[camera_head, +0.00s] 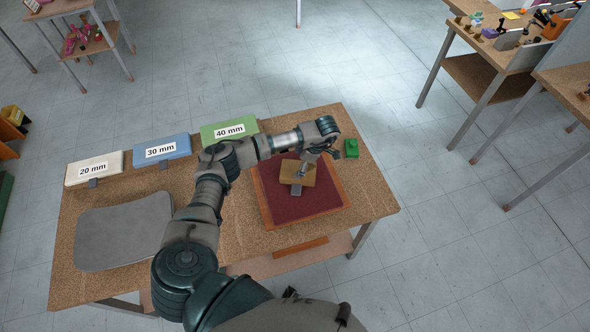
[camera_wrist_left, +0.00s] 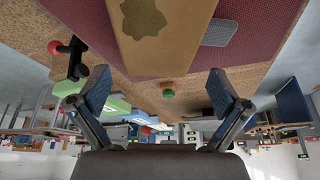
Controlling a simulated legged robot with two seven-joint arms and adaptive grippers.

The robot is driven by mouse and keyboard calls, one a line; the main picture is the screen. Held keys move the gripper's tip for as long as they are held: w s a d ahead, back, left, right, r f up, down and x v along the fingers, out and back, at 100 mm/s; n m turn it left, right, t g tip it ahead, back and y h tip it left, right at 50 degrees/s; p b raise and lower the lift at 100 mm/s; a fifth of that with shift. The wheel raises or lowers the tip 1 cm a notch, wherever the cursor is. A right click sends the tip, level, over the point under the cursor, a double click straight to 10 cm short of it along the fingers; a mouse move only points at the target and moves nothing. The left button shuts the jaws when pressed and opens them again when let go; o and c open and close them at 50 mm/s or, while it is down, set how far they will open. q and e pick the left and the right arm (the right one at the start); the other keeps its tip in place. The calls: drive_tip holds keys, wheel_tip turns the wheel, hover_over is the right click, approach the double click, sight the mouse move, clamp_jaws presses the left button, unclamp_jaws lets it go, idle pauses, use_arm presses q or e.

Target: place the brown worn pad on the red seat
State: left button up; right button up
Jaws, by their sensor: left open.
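The brown worn pad (camera_head: 314,176) lies on the red seat (camera_head: 303,207), toward its far half. In the left wrist view the pad (camera_wrist_left: 185,25) is a tan block with a dark brown stain, and the red fabric (camera_wrist_left: 262,22) shows beside it. My left gripper (camera_head: 303,170) is over the pad and partly hides it. In the left wrist view its two blue fingers (camera_wrist_left: 160,90) are wide apart with nothing between them, clear of the pad. My right gripper is not in view.
A small grey piece (camera_head: 296,189) shows at the pad's near edge. A green block (camera_head: 351,148) stands right of the seat on the cork table (camera_head: 85,285). Labelled white (camera_head: 76,174), blue (camera_head: 182,141) and green (camera_head: 212,131) pads line the back. A grey seat panel (camera_head: 120,230) lies left.

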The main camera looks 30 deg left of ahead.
use_arm(q)
drive_tip(key=v, duration=0.5)
drive_tip(key=shift+w+a+r+b, duration=0.2)
drive_tip(key=shift+r+b, duration=0.15)
drive_tip(key=shift+r, duration=0.15)
drive_tip(key=shift+d+r, duration=0.35)
drive_tip(key=shift+r, duration=0.1)
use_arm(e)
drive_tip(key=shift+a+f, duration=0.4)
use_arm(q)
drive_tip(key=shift+f, duration=0.1)
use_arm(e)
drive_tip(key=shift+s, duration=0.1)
